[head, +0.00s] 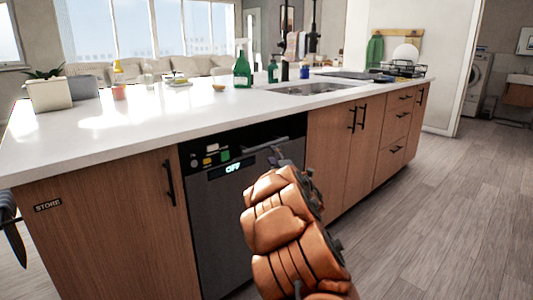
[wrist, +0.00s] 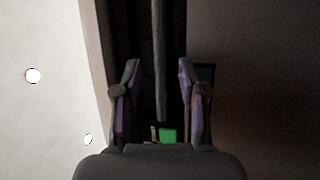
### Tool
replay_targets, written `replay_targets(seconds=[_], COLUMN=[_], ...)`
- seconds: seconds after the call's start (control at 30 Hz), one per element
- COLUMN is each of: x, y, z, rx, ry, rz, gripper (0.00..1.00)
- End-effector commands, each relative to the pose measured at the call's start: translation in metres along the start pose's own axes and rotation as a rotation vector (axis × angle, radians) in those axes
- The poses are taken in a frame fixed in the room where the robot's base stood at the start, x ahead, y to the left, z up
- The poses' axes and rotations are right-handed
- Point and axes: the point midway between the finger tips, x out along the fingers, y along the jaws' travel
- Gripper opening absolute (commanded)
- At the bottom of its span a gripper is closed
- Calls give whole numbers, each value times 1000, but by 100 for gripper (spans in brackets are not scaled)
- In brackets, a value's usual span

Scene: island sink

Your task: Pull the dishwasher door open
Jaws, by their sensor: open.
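The dishwasher (head: 218,235) is built into the island, and its dark grey door looks closed. Its black top panel has several coloured buttons and a display reading OFF. A bar handle (head: 262,149) runs across the top of the front. My gripper (head: 276,157) is at the right part of this handle, and my arm hides the door's lower right. In the wrist view my gripper (wrist: 159,70) is open. The handle (wrist: 160,50) appears as a long bar between the two fingers, with no clear contact. A green button (wrist: 168,135) shows below it.
Wooden cabinets (head: 335,150) flank the dishwasher, with black handles sticking out. The white countertop (head: 150,112) overhangs above and holds bottles, a planter and a sink. The wooden floor (head: 440,210) to the right is clear.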

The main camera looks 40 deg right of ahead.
Motion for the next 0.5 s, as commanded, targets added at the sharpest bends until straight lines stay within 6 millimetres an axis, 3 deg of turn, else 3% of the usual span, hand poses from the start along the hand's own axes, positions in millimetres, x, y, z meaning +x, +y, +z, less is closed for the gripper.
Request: replay_targets(seconds=[0.5], x=[42], y=[1], z=[-1], rx=[0], ry=[3], rz=[3], gripper=[41])
